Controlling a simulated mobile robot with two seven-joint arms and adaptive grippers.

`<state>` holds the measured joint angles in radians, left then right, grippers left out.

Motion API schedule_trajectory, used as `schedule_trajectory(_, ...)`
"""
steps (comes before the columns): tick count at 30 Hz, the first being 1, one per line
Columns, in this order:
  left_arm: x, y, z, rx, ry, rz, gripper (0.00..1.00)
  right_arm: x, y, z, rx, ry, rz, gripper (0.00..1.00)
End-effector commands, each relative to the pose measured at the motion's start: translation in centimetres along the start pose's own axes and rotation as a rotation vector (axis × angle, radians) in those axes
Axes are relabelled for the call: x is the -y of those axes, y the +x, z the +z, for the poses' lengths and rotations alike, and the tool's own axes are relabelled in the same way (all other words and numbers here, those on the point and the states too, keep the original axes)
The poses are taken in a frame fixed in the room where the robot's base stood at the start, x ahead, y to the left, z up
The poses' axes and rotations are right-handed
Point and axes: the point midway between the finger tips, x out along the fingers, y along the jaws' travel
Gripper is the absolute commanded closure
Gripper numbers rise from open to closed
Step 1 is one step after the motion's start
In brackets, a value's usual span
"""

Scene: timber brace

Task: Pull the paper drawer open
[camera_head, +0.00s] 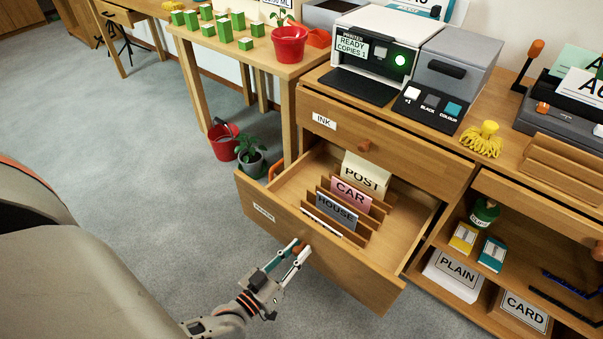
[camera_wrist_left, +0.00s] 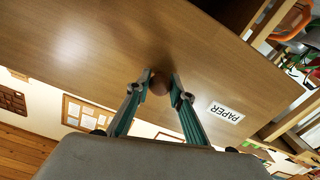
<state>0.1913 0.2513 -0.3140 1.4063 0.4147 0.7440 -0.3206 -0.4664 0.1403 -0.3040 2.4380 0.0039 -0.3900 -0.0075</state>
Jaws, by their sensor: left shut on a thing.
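The paper drawer (camera_head: 350,272) is pulled out from the wooden cabinet in the head view, under the ink drawer (camera_head: 400,148). Inside it, upright cards marked POST (camera_head: 366,174), CAR (camera_head: 350,195) and HOUSE (camera_head: 337,211) stand between wooden dividers. My left gripper (camera_head: 298,250) is at the drawer's front. In the left wrist view, its two fingers close around the round brown knob (camera_wrist_left: 159,84), beside the PAPER label (camera_wrist_left: 226,112). My right gripper is not in view.
The printer (camera_head: 385,50) stands on the cabinet top. To the right, an open shelf holds PLAIN (camera_head: 455,272) and CARD (camera_head: 524,310) boxes. A potted plant (camera_head: 250,155) and red bucket (camera_head: 222,140) stand left of the drawer. Grey floor (camera_head: 130,150) at left is clear.

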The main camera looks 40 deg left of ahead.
Motion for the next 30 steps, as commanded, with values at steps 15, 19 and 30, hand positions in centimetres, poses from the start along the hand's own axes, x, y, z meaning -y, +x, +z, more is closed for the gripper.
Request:
schedule_trajectory(15,-0.1,-0.4,0.1,0.003,0.001,0.001,0.68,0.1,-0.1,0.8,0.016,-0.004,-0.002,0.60)
schedule_trajectory(19,0.0,-0.4,0.1,0.002,0.000,0.001,0.61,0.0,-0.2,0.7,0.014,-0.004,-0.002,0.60)
schedule_trajectory(30,0.0,-1.5,0.1,0.003,0.000,-0.001,0.61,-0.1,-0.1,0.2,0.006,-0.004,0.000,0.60)
